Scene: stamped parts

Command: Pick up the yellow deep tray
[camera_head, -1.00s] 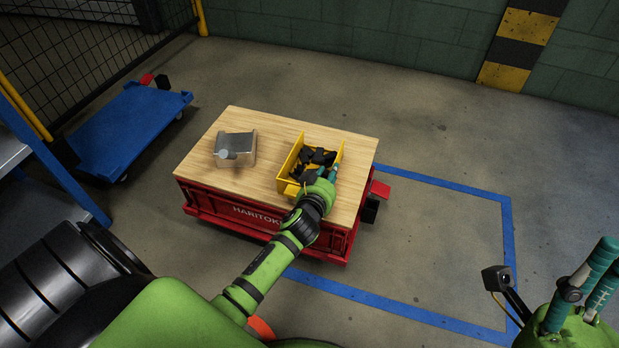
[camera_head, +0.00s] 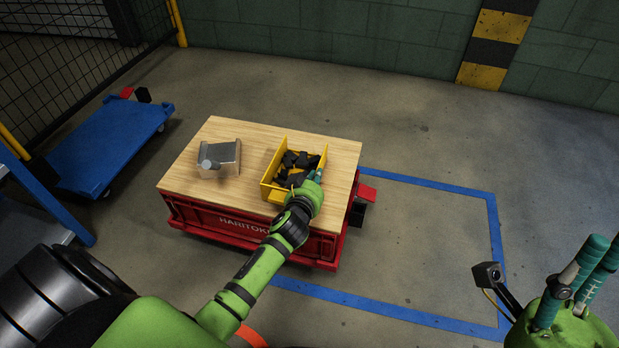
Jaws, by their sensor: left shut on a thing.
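The yellow deep tray (camera_head: 272,193) stands on the wooden top of a red cart, with several black parts (camera_head: 294,160) inside. My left gripper (camera_head: 317,173) reaches in from the front and is shut on the tray's right wall. Its hand hides the tray's near right corner. I cannot tell whether the tray is clear of the wood. My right gripper (camera_head: 580,268) is at the lower right, far from the cart, with its teal fingers apart and nothing between them.
A grey metal part (camera_head: 222,158) sits left of the tray on the wooden top (camera_head: 195,182) of the red cart (camera_head: 215,222). A blue cart (camera_head: 110,145) stands to the left. Blue tape (camera_head: 420,181) marks clear floor to the right.

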